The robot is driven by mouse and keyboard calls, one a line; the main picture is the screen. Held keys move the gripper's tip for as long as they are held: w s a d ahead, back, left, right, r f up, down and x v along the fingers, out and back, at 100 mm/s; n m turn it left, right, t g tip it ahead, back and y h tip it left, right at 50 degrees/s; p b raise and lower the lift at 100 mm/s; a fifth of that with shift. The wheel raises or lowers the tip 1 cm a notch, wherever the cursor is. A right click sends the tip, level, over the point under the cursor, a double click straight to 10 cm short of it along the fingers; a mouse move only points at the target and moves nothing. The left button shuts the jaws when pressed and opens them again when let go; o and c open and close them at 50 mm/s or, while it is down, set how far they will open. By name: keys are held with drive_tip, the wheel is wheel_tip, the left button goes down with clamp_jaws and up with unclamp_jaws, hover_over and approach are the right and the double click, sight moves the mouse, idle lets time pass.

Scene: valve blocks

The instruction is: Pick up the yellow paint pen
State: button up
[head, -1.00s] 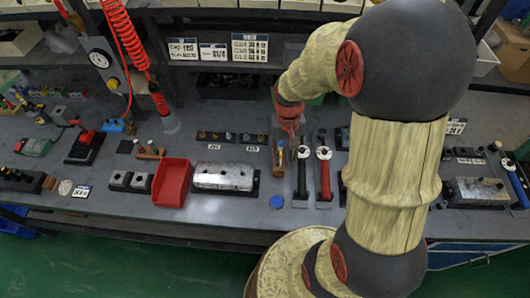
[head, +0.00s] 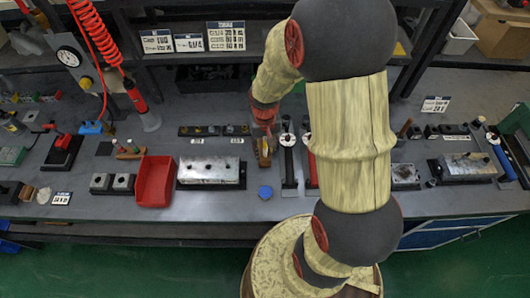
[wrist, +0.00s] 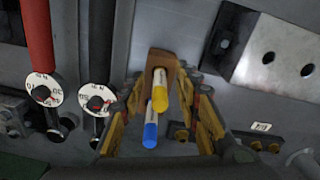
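The yellow paint pen (wrist: 159,92) stands in a brown wooden holder (wrist: 160,62), with its yellow end towards the wrist camera. A blue-ended pen (wrist: 150,128) stands beside it, just below it in the wrist view. My gripper (wrist: 164,82) is open, with one finger on each side of the pens and gaps showing between. In the head view my gripper (head: 264,127) is over the wooden holder (head: 264,154), and the pens are too small and covered to tell apart there.
Two dial-headed tools, one with a black handle (head: 289,165) and one red-handled (wrist: 38,35), lie close beside the holder. A metal valve block (head: 210,170) and red bin (head: 155,182) are to the left.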

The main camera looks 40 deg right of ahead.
drive_tip(key=shift+r, duration=0.1)
drive_tip(key=shift+c, duration=0.2)
drive_tip(key=c, duration=0.7)
clamp_jaws()
